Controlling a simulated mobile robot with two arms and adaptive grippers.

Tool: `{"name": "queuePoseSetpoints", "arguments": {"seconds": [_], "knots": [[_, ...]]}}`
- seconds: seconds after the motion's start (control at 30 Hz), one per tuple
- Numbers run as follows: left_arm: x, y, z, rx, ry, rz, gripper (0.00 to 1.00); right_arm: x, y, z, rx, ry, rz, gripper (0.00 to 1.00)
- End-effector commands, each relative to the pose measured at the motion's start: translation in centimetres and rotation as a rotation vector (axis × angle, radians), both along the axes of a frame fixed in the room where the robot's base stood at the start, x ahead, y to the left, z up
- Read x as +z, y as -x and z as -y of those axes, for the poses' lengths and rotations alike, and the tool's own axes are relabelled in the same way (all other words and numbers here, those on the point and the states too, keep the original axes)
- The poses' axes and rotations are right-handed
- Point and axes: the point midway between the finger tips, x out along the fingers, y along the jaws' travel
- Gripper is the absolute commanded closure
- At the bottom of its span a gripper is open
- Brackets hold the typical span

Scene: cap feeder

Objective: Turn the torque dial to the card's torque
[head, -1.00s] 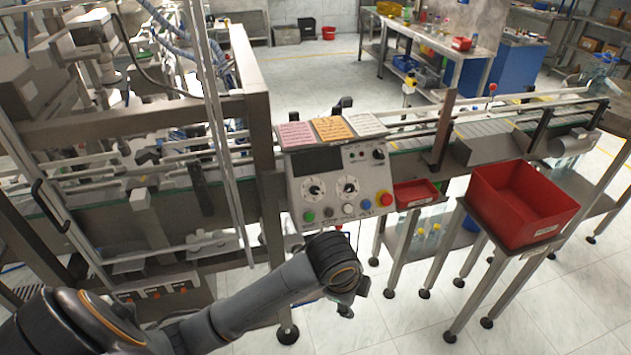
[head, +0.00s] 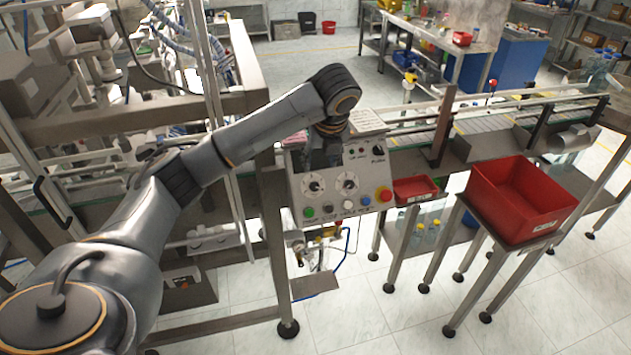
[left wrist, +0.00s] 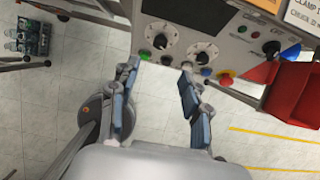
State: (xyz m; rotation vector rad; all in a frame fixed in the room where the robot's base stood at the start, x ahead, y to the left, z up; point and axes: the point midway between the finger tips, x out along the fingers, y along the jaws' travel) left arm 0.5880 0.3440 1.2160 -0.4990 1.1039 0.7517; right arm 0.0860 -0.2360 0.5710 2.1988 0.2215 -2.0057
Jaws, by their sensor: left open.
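The grey control panel (head: 338,204) carries two white-ringed dials, a left dial (head: 314,185) and a right dial (head: 348,184); their labels are too small to read. In the left wrist view the left dial (left wrist: 160,35) and right dial (left wrist: 203,52) lie just beyond my fingers. My left gripper (head: 320,160) hangs over the panel's upper left part, its open fingers (left wrist: 158,70) apart and empty. A white card (head: 367,120) shows on top of the panel; my arm hides most of the other cards.
A row of buttons (head: 348,206) and a red stop knob (head: 385,194) sit below the dials. A small black knob (head: 378,150) is at the upper right. A small red tray (head: 415,188) and large red bin (head: 521,205) stand to the right. A frame post (head: 272,230) stands left.

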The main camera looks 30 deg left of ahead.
Motion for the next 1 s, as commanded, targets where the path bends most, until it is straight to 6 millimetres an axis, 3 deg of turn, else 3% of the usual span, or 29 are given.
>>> {"name": "queuePoseSetpoints", "arguments": {"seconds": [0.3,0.5,0.7,1.0], "knots": [[-6.1,-1.5,-2.0,0.002,0.001,-0.005,0.53,2.4,0.0,0.1,0.001,0.001,0.0,0.6],[-9.1,-2.4,-2.9,0.002,0.001,-0.001,0.53,3.3,0.0,0.1,0.0,0.001,0.0,0.6],[-10.6,-2.8,-3.3,0.001,0.0,0.0,0.53,3.6,0.0,0.1,0.0,0.001,0.0,0.6],[-10.8,-2.9,-3.3,0.0,0.001,0.002,0.55,3.6,0.0,0.0,-0.001,0.0,0.0,0.6]]}}
